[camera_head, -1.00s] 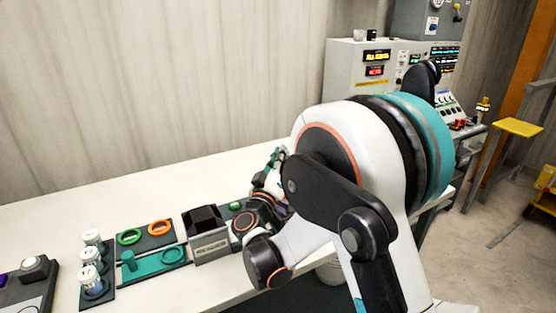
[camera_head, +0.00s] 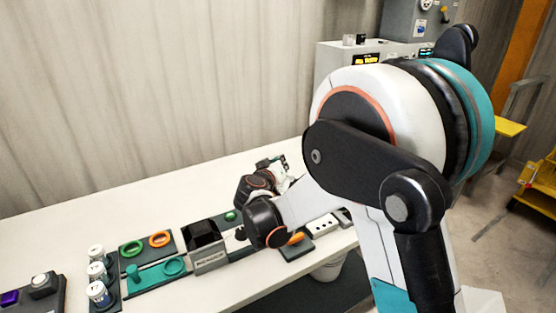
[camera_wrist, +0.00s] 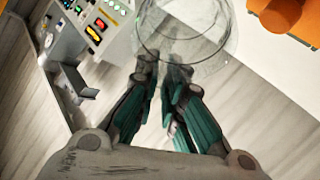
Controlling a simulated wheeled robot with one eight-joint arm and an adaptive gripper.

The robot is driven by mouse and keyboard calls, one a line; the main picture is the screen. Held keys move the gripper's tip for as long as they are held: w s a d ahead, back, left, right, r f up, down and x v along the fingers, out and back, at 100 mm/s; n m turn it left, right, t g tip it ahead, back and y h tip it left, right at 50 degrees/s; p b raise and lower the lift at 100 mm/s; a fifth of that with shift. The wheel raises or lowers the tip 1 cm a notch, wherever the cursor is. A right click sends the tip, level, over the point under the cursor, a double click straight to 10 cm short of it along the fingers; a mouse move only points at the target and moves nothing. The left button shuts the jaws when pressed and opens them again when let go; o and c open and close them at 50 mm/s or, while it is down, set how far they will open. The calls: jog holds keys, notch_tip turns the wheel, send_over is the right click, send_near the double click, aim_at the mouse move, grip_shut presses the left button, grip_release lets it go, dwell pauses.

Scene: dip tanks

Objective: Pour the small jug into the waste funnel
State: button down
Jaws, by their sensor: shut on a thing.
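A clear glass vessel, which I take to be the small jug (camera_wrist: 185,28), shows in the wrist view at the top middle. My gripper (camera_wrist: 163,72) is shut on its near side, with teal-padded fingers. In the head view my gripper (camera_head: 276,163) is above the bench, partly hidden by my wrist. I cannot make out the jug there. A grey box with a black open top (camera_head: 204,232) looks like the waste funnel. It stands on the bench to the left of and nearer than my gripper. I cannot see any liquid level in the jug.
Left of the box are a green ring (camera_head: 131,248), an orange ring (camera_head: 160,239), a teal tray (camera_head: 150,277) and white-capped jars (camera_head: 98,272). A white holed block (camera_head: 322,226) and an orange piece (camera_head: 294,238) lie right. The bench's back is clear.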

jog(key=shift+w+d+r+g+p, duration=0.2)
jog(key=shift+w+g+p, duration=0.1)
jog(key=shift+g+p, duration=0.4)
jog(key=g+p, duration=0.1)
jog(key=g+y+p, duration=0.1)
jog(key=w+f+g+y+p, duration=0.1)
jog(key=shift+d+m+g, duration=0.3)
jog(key=shift+m, duration=0.1)
jog(key=shift+g+y+p, duration=0.7)
jog(key=shift+g+p, duration=0.35)
jog(key=shift+g, duration=0.15)
jog(key=shift+a+f+m+g+y+p, duration=0.15)
jog(key=shift+g+y+p, duration=0.15)
jog(key=shift+g, duration=0.3)
jog(key=shift+d+f+m+g+y+p, duration=0.15)
jog(key=shift+g+y, duration=0.15)
jog(key=shift+g, duration=0.3)
jog(key=shift+s+a, duration=0.1)
